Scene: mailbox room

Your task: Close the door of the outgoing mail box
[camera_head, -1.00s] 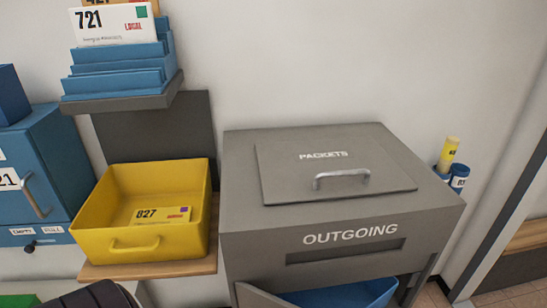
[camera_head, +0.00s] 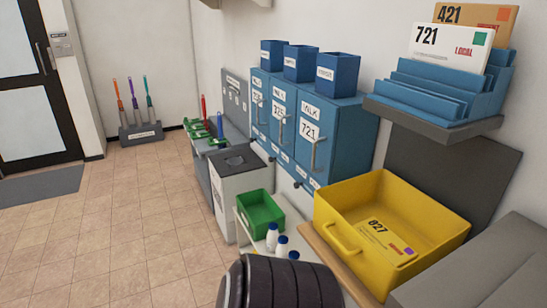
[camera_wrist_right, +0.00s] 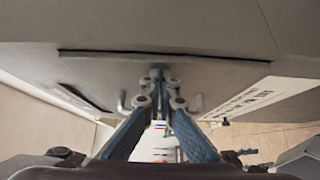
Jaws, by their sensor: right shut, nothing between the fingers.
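The grey outgoing mail box (camera_head: 485,270) shows only as a plain part of its top at the lower right of the head view. Its front and door are outside that view. In the right wrist view, my right gripper (camera_wrist_right: 160,76) is shut and empty, with its fingertips together in front of a large grey surface (camera_wrist_right: 170,30). That surface has a long dark edge or slot across it and white lettered strips at its sides. I cannot tell whether it is the box's door, or whether the fingertips touch it. My left gripper is not in view.
A yellow tray (camera_head: 430,205) with an 827 envelope stands left of the box, below a blue letter rack (camera_head: 440,90). Blue lockers (camera_head: 335,120), a green bin (camera_head: 260,212) and white bottles (camera_head: 282,245) are further left. The tiled floor (camera_head: 120,220) at left is clear.

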